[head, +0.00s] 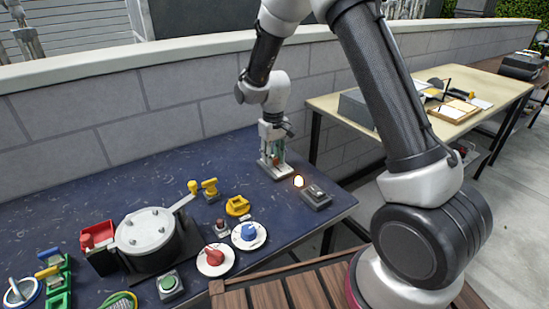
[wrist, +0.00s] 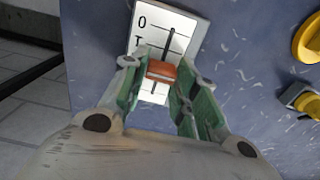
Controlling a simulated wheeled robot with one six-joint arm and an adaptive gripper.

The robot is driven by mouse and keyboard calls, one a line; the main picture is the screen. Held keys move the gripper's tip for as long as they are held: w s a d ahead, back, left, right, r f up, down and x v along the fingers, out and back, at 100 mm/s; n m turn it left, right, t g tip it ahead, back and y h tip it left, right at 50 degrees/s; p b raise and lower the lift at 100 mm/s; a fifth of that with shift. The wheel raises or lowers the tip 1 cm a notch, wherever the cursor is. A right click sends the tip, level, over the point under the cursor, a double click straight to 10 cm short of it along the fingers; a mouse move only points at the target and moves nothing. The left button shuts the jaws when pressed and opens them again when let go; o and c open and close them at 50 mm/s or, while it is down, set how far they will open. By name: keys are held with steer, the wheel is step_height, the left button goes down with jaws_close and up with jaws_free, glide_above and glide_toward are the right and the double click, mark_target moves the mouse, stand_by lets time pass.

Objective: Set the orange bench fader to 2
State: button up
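The orange fader knob (wrist: 161,71) sits on a slot in a white scale plate (wrist: 178,24), seen in the wrist view. The scale shows a 0 at the top and a 1 below it; lower marks are hidden by my left finger. The knob is below the 1, and the slot runs on above and below it. My gripper (wrist: 160,72) has its green fingers on both sides of the knob, seemingly closed against it. In the head view my gripper (head: 274,166) points down at the fader plate (head: 276,174) near the bench's back right, and the knob is hidden.
A dark box with a lit lamp (head: 299,182) stands right of my gripper. A yellow knob (head: 237,206), blue dial (head: 249,233), red dial (head: 214,255) and round grey drum (head: 147,232) stand to the left. Blue bench top (head: 150,180) behind them is clear.

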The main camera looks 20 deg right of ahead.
steer(key=o, duration=0.3)
steer(key=shift+r, duration=0.1)
step_height(320, 180, up, 12)
steer(key=shift+f, duration=0.1)
stand_by(0.3)
steer(key=s+d+r+m+t, duration=0.1)
steer(key=s+d+r, duration=0.4)
steer(key=s, duration=0.5)
steer(key=s+d+r+m+t, duration=0.1)
steer(key=s+d+r, duration=0.4)
steer(key=s, duration=0.5)
steer(key=s+d+r+m+t, duration=0.1)
steer(key=s+d+r, duration=0.3)
steer(key=s, duration=0.6)
steer(key=shift+s+d+r+m+t, duration=0.2)
steer(key=shift+d+t, duration=0.15)
steer(key=shift+d, duration=0.25)
steer(key=shift+s+d+r+m+t, duration=0.1)
steer(key=shift+s+d+r+t, duration=0.1)
steer(key=shift+d+t, duration=0.25)
